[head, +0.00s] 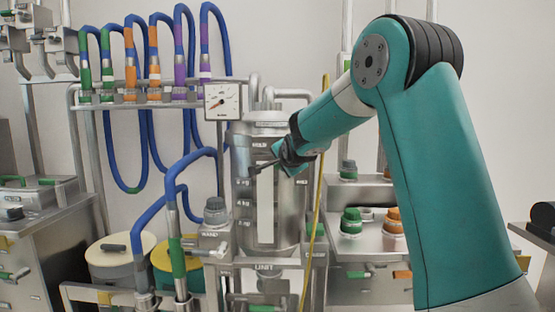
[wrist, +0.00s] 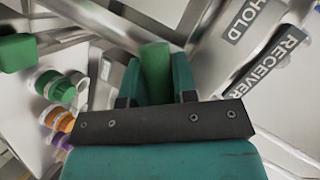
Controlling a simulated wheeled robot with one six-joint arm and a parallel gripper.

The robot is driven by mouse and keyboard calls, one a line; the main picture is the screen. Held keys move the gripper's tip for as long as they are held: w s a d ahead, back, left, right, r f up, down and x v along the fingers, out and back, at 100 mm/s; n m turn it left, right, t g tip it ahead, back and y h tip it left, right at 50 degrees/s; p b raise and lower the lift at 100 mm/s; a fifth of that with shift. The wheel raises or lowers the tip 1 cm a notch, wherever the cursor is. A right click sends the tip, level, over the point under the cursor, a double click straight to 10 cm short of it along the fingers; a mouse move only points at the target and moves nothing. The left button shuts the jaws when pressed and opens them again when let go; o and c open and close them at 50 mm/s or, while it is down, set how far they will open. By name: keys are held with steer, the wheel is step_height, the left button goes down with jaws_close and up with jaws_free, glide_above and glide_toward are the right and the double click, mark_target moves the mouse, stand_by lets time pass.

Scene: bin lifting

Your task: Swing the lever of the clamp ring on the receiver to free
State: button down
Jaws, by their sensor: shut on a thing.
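The receiver (head: 287,205) is a tall steel cylinder with a sight window, standing in the middle of the head view. Its clamp ring is partly hidden behind my arm and cannot be made out clearly. In the wrist view, a green lever grip (wrist: 155,72) stands between the two teal fingers of my gripper (wrist: 157,82). My gripper is shut on it. In the head view my gripper (head: 289,160) is at the upper front of the receiver, and the grip is hidden there. HOLD and RECEIVER labels (wrist: 268,65) show at the right of the wrist view.
A dial gauge (head: 222,102) and blue hoses (head: 178,185) are left of the receiver. A yellow pole (head: 316,205) rises close to its right side. Green and orange knobs (head: 351,220) sit on the right bench. Lidded drums (head: 113,255) stand at lower left.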

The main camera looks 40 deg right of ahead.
steer(key=s+d+f+n+g+h+b, duration=0.2)
steer(key=s+d+n+g+h, duration=0.1)
steer(key=n, duration=0.4)
steer(key=shift+s+d+f+g+h, duration=0.25)
steer(key=shift+d+f+g+h, duration=0.1)
steer(key=shift+d+h, duration=0.4)
steer(key=c, duration=0.9)
jaws_free()
steer(key=shift+s+a, duration=0.15)
steer(key=b+v, duration=0.2)
steer(key=v, duration=1.5)
steer(key=shift+a, duration=0.1)
